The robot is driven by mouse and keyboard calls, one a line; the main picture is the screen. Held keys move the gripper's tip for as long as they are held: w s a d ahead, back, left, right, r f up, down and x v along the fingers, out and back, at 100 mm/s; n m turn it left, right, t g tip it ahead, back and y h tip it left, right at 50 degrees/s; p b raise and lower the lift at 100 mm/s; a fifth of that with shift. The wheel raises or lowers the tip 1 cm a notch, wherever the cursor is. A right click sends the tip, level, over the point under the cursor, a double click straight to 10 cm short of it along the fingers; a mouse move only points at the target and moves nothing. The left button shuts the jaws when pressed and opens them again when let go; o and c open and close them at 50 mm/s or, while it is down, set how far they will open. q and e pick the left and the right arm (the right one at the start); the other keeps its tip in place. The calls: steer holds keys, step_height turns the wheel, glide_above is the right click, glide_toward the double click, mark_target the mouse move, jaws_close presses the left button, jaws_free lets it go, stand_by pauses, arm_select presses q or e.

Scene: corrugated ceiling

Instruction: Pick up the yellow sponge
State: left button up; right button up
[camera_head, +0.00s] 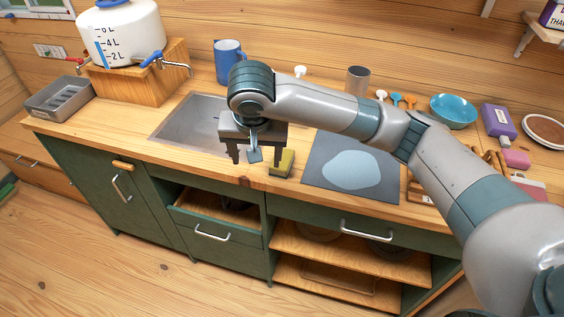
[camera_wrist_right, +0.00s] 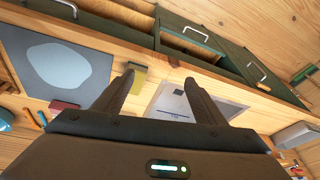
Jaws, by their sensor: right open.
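The yellow sponge (camera_head: 285,165) stands on the wooden counter near its front edge, between the sink and a grey mat. My right gripper (camera_head: 256,158) is open and empty, with its fingers pointing down just left of the sponge in the head view. In the right wrist view the sponge (camera_wrist_right: 139,76) shows beside the left finger of the gripper (camera_wrist_right: 159,80), partly hidden by it, and not between the fingers. Whether the finger touches it I cannot tell. My left gripper is not in view.
The sink (camera_head: 180,125) lies left of the gripper. The grey mat (camera_head: 315,183) with a pale blue patch lies to the right. A blue mug (camera_head: 228,62), a metal cup (camera_head: 357,80) and a blue bowl (camera_head: 453,111) stand behind. An open drawer (camera_head: 205,215) is below the counter.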

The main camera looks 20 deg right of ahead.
steer(key=w+d+r+m+h, duration=0.2)
steer(key=d+r, duration=0.2)
steer(key=r, duration=0.2)
steer(key=shift+w+d+r+m, duration=0.2)
steer(key=shift+d+m, duration=0.1)
steer(key=shift+m, duration=0.1)
steer(key=shift+f, duration=0.15)
steer(key=p, duration=0.1)
glide_above(283, 158)
steer(key=s+a, duration=0.2)
step_height(283, 158, down, 11)
steer(key=shift+f, duration=0.1)
steer(key=shift+d, duration=0.1)
steer(key=shift+w+d+f+p, duration=0.15)
steer(key=shift+f+p, duration=0.35)
steer(key=shift+p, duration=0.1)
steer(key=p+x, duration=0.1)
steer(key=x, duration=0.2)
steer(key=shift+w+d+f, duration=0.1)
steer(key=shift+f, duration=0.4)
